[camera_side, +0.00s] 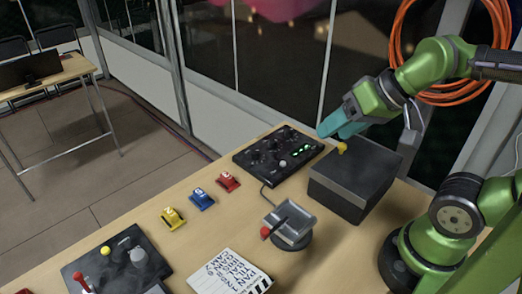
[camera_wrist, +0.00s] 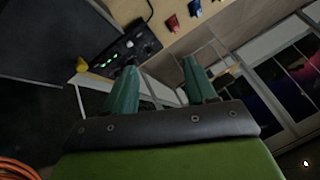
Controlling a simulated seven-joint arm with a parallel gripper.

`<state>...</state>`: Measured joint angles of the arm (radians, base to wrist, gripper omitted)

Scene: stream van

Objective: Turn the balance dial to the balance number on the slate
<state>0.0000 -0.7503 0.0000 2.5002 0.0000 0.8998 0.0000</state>
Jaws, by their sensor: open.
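A black control panel (camera_side: 262,163) with several dark knobs, a pale knob and green lights lies at the back of the table. It also shows in the wrist view (camera_wrist: 115,68). I cannot tell which knob is the balance dial or read its setting. A white slate (camera_side: 222,275) with handwritten black lines lies at the front; it is tilted to the view and its numbers are too small to read surely. My gripper (camera_side: 332,127) is above the panel's right end, apart from it. In the wrist view its teal fingers (camera_wrist: 160,72) are spread with nothing between them.
Yellow (camera_side: 172,219), blue (camera_side: 201,199) and red (camera_side: 228,182) switches stand left. A grey lever stand (camera_side: 290,230) is in front; another black panel (camera_side: 150,270) is front left.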

